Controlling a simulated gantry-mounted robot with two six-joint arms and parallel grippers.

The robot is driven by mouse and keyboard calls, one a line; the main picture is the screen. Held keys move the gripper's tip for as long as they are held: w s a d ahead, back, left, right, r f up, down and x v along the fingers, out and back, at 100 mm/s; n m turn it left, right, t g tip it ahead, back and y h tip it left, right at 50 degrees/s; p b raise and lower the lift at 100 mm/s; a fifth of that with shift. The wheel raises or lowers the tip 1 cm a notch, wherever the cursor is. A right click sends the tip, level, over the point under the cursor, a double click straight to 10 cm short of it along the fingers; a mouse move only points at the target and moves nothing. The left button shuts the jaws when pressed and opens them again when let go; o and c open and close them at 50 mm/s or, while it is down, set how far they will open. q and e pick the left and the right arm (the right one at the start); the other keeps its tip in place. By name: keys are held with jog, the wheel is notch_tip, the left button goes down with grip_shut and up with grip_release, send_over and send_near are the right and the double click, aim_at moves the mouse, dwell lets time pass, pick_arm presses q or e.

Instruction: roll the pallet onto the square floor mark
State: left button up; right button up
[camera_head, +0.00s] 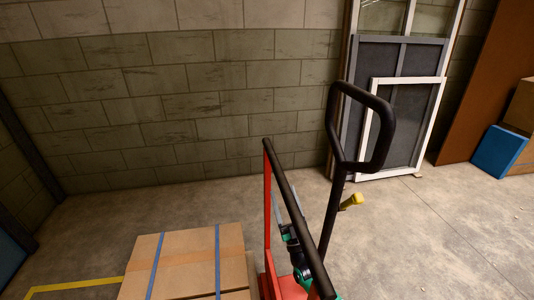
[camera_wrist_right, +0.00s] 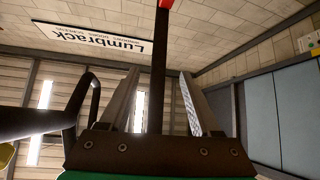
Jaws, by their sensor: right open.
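A stack of cardboard boxes (camera_head: 185,262) with blue straps stands at the lower left in the head view. The pallet under it is out of sight. Beside it is a truck with a red frame (camera_head: 267,205), a black-sleeved push bar (camera_head: 287,190) and a black loop handle (camera_head: 333,225). A yellow floor line (camera_head: 75,286), perhaps part of the square mark, shows at lower left. My right gripper (camera_head: 287,212) is at the push bar. In the right wrist view its open fingers (camera_wrist_right: 160,80) stand either side of the dark bar (camera_wrist_right: 158,70). My left gripper is not seen.
Framed panels (camera_head: 400,110) lean on the block wall at the back. A blue box (camera_head: 499,151) stands at the right. A small yellow object (camera_head: 352,200) shows right of the loop handle. Concrete floor (camera_head: 440,235) is clear at right.

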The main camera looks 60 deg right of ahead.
aim_at(274, 162)
jog(key=b+x, duration=0.2)
jog(key=x, duration=0.9)
jog(key=shift+d+r, duration=0.2)
jog(key=shift+r, duration=0.1)
grip_shut()
dwell(0.9)
